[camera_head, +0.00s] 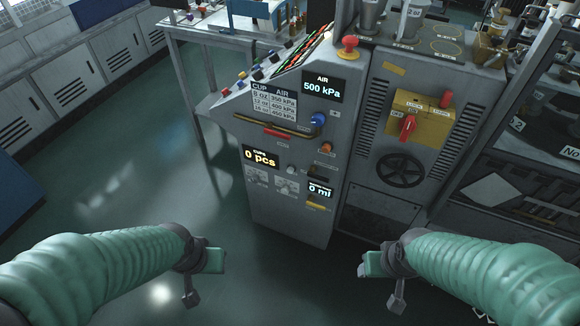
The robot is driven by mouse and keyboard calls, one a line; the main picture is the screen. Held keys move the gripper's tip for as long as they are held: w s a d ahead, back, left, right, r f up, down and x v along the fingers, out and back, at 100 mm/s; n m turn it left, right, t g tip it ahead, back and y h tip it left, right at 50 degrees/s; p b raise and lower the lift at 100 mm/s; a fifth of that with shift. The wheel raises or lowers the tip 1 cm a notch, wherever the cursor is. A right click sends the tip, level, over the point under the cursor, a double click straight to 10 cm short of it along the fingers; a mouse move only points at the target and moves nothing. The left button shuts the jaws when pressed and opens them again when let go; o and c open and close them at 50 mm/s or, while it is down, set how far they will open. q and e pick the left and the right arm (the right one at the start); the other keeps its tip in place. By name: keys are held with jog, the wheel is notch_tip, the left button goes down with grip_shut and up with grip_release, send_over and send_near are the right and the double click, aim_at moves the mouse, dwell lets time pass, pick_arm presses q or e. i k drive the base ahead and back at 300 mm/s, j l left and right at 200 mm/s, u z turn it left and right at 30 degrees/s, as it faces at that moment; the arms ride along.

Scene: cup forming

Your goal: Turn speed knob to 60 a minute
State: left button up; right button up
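The grey machine's front panel (300,222) stands ahead of me. A small display (320,189) low on it reads "0 mi", with the rest of the text cut off. Left of it are a small grey knob (292,170) and two dials (262,178) (287,185). Their labels are too small to read, so I cannot tell which is the speed knob. My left gripper (213,260) is below and left of the panel, apart from it. My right gripper (371,264) is below and right, also apart. Neither visibly holds anything; finger openings are unclear.
A blue knob (318,119), an orange knob (326,147) and a yellow handle (316,206) project from the panel. A red mushroom button (348,46) is on top. A yellow switch box (421,116) and black handwheel (400,170) are at right. Floor between my grippers looks clear.

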aim_at(255, 179)
jog(key=i+j+u, duration=0.1)
jog(key=j, duration=0.3)
jog(key=i+j+u, duration=0.15)
jog(key=j, duration=0.25)
jog(key=i+j+u, duration=0.1)
jog(key=i+j, duration=0.2)
jog(key=j, duration=0.1)
